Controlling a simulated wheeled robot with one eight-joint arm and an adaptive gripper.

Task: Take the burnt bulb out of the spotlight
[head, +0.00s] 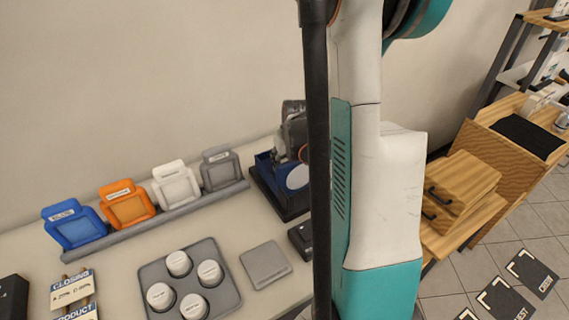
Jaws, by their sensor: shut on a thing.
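My gripper (281,156), dark grey, is at the back of the table, partly hidden by a black pole and my white and teal arm. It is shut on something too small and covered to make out. It is over or against a dark blue fixture (266,180) with a round pale disc (297,177) at its front. I cannot tell whether this fixture is the spotlight. No bulb can be clearly made out.
Blue (72,226), orange (127,205), white (176,184) and grey (220,168) framed panels stand on a rail at the left. A grey tray (222,279) holds several white round pieces. A flat grey square (265,265) lies beside it. Wooden drawers (462,188) stand at the right.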

